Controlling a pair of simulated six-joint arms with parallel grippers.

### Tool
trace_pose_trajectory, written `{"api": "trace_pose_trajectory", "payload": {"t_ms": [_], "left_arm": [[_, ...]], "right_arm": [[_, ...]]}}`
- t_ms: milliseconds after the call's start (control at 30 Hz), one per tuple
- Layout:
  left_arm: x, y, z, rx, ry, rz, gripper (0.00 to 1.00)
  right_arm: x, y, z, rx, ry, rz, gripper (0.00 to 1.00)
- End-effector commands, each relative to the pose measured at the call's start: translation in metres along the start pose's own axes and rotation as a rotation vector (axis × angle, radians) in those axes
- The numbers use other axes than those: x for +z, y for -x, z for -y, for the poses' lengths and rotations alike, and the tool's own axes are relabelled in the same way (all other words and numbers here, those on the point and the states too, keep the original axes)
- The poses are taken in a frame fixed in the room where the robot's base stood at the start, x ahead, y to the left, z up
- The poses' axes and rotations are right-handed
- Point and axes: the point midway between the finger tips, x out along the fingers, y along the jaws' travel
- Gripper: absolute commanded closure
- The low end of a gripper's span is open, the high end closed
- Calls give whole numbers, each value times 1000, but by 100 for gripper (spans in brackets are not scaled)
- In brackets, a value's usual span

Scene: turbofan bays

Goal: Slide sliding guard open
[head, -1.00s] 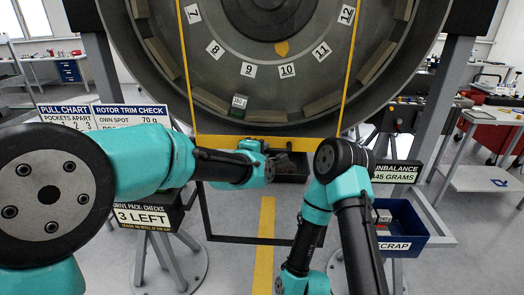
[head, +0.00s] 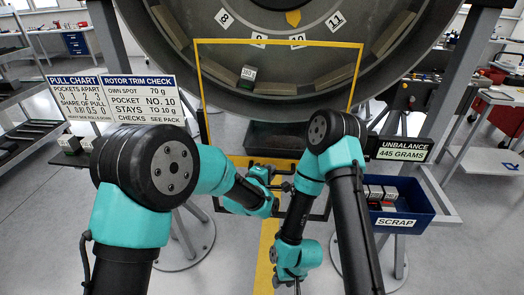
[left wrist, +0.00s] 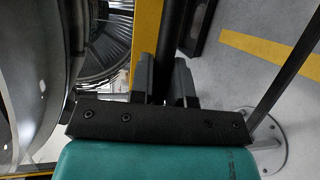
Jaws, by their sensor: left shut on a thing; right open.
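The sliding guard is a yellow-edged frame (head: 280,42) standing in front of the round rotor, with its lower yellow bar partly behind my left arm. My left gripper (head: 283,187) is low in front of the guard's lower part. In the left wrist view its fingers (left wrist: 165,85) are shut on a dark bar, the guard's handle (left wrist: 174,50), beside a yellow strip. My right gripper (head: 292,282) hangs low at the bottom of the head view, apart from the guard. It is open, with its tips hard to see.
The rotor (head: 225,50) has numbered pockets and a small labelled block (head: 247,74). A dark tray (head: 285,135) lies beneath it. A blue scrap bin (head: 410,205) holding several blocks stands right, below the unbalance display (head: 403,149). Sign boards (head: 140,100) stand left.

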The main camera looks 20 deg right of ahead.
Motion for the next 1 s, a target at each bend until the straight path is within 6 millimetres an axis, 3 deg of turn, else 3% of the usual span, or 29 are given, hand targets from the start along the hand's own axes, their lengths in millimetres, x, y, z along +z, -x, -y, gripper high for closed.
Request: {"api": "trace_pose_trajectory", "payload": {"t_ms": [33, 200, 600, 800, 1000], "left_arm": [[1, -4, 22, -12, 1, 4, 100], [-1, -15, 75, -12, 1, 7, 100], [-11, -36, 186, -8, 1, 6, 100], [-13, -42, 218, -6, 0, 7, 100], [-14, -45, 230, -4, -1, 7, 100]], "right_arm": [[0, 0, 0, 0, 0, 0, 57], [0, 0, 0, 0, 0, 0, 57], [0, 0, 0, 0, 0, 0, 57], [0, 0, 0, 0, 0, 0, 57], [0, 0, 0, 0, 0, 0, 57]]}}
